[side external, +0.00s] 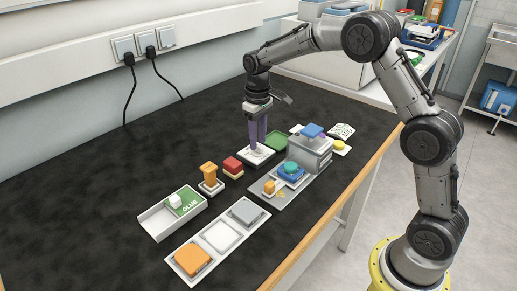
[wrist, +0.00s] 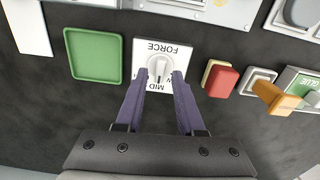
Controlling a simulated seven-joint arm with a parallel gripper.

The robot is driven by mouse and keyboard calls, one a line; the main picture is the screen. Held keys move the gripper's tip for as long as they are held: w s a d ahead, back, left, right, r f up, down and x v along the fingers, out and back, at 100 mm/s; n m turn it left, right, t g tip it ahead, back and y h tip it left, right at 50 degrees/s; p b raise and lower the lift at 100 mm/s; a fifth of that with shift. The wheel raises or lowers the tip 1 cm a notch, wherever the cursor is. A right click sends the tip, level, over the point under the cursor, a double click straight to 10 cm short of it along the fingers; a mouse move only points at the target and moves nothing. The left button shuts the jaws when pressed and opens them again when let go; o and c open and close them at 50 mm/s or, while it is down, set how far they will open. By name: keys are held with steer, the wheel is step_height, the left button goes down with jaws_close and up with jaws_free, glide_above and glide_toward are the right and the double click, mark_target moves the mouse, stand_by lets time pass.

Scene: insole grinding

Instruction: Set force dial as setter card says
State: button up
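The force dial is a pale round knob (wrist: 159,68) on a white plate marked FORCE and MID (wrist: 172,48). A third mark is partly covered by a finger. The knob's pointer setting is too small to read surely. In the side view, the dial plate (side external: 262,157) lies under my fingers. My gripper (wrist: 158,75) points down with its purple fingers apart, one on each side of the knob, and it appears to hold nothing. A white card with dark print (side external: 342,130) lies at the back right; its text is unreadable, and I cannot tell if it is the setter card.
A green tray (wrist: 96,56) and a red-and-cream block (wrist: 219,79) flank the dial. An orange-handled piece (side external: 209,178) and a GLUE tray (side external: 160,222) stand further left. A grey machine (side external: 310,152) stands right of the dial. Black bench at the back left is clear.

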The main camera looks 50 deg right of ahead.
steer(key=shift+r, duration=2.65)
steer(key=s+a+r+t, duration=0.3)
steer(key=s+r+t, duration=0.1)
steer(key=s+r, duration=1.05)
steer(key=s+a+f, duration=0.1)
steer(key=s+f, duration=0.3)
steer(key=s, duration=0.4)
steer(key=s+f+t, duration=0.1)
steer(key=s+f, duration=0.3)
steer(key=s, duration=0.5)
steer(key=shift+s+a+f+m+t, duration=0.2)
steer(key=shift+a+m+t, duration=0.1)
steer(key=shift+a+m, duration=0.1)
